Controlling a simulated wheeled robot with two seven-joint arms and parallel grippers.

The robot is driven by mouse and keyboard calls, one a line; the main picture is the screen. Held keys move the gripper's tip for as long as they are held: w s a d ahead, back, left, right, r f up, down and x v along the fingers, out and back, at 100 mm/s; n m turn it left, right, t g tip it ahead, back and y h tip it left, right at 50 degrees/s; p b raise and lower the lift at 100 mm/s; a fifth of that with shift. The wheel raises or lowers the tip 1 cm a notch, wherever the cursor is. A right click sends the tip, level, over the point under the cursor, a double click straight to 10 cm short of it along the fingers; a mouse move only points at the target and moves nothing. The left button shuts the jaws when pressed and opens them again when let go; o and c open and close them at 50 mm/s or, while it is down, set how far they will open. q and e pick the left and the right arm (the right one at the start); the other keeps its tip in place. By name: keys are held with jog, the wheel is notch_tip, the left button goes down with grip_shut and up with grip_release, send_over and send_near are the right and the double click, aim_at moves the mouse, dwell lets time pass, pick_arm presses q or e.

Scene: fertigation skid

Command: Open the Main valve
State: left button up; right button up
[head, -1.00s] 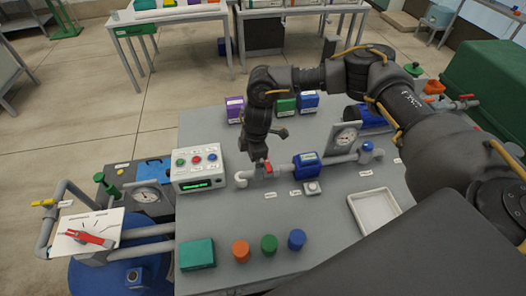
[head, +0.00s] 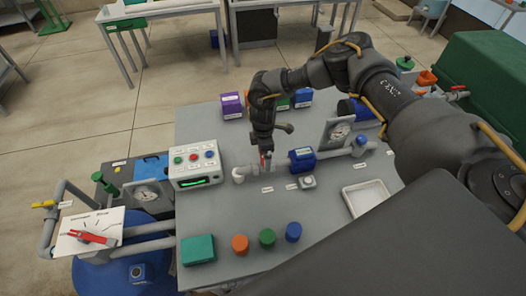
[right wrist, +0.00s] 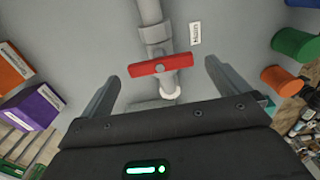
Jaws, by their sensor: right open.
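The Main valve's red lever (right wrist: 160,66) sits on a grey pipe (right wrist: 152,20) in the right wrist view, lying across the pipe. A small label (right wrist: 195,33) is beside it, its text hard to read. My right gripper (right wrist: 161,74) is open, with one finger on each side of the lever and visible gaps to both ends. I cannot tell whether the fingers reach down to the lever's height. In the head view my right gripper (head: 266,150) points down over the lever (head: 263,160) and partly hides it. My left gripper is not in view.
A control box (head: 195,165) with a green display stands left of the valve. A blue meter (head: 302,160) and a gauge (head: 340,131) are to its right. Orange, green and blue caps (head: 293,232) stand in front, near a white tray (head: 367,198). Purple, green and blue boxes stand behind.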

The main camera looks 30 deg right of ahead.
jog(key=shift+f, duration=1.05)
jog(key=c, duration=0.9)
